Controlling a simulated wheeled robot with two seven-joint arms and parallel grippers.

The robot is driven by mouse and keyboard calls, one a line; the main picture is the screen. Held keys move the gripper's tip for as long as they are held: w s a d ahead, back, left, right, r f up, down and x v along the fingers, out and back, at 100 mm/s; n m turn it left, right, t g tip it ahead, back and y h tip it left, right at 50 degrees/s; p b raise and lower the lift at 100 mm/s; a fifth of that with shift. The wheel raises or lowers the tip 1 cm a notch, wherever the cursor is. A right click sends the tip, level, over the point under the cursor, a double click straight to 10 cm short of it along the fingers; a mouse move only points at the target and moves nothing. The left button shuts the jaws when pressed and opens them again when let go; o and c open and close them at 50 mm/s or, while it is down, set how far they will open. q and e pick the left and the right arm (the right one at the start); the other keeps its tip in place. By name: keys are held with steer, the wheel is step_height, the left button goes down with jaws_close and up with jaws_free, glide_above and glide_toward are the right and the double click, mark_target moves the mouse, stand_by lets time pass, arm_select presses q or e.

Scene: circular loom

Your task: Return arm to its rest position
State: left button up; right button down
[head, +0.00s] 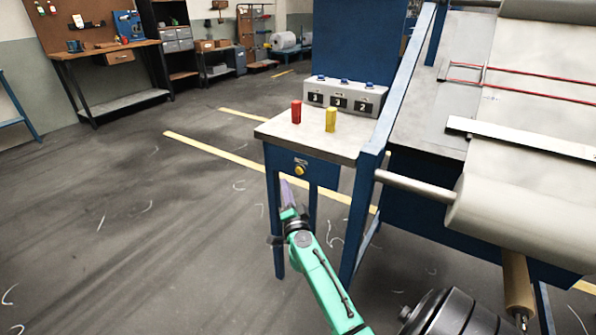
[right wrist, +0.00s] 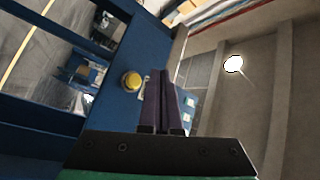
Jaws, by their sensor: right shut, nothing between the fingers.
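My right gripper (head: 286,190) is at the end of my green arm in the head view, low in front of the small blue table (head: 340,146). Its purple fingers are together and empty; they also show in the right wrist view (right wrist: 163,100). A yellow round button (head: 299,170) sits on the table's blue front panel, just above and right of the fingertips. In the right wrist view the yellow button (right wrist: 132,80) is left of the fingers, with a gap between them in the picture. My left gripper is in neither view.
A red cylinder (head: 296,112) and a yellow cylinder (head: 331,118) stand on the tabletop before a grey numbered box (head: 345,95). The loom (head: 500,140) with its rollers fills the right. Open floor (head: 130,220) lies to the left. A workbench (head: 105,50) stands at the back left.

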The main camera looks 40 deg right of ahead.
steer(key=shift+s+a, duration=0.1)
steer(key=shift+a, duration=0.1)
stand_by(0.4)
steer(key=s+a+f+n+g+y+p, duration=0.2)
steer(key=s+a+f+n+y, duration=0.15)
steer(key=f, duration=0.65)
steer(key=s+a+f+n+g+y+p, duration=0.25)
steer(key=s+a+f+n, duration=0.25)
steer(key=f, duration=0.4)
steer(key=s+a+f+n+g+y+p, duration=0.2)
steer(key=s+a+f+n+y, duration=0.15)
steer(key=f, duration=0.65)
steer(key=s+f+n+g+p, duration=0.1)
steer(key=s+f+n+g, duration=0.1)
steer(key=s, duration=0.8)
steer(key=s+a+f+n+g+p, duration=0.1)
steer(key=s+f+n+g, duration=0.2)
steer(key=s, duration=0.8)
steer(key=s+a+f+n+g+p, duration=0.1)
steer(key=s+f+g, duration=0.4)
steer(key=s, duration=0.6)
steer(key=shift+s+a+f+n, duration=0.2)
steer(key=shift+a+f+n, duration=0.05)
steer(key=shift+f+n, duration=0.7)
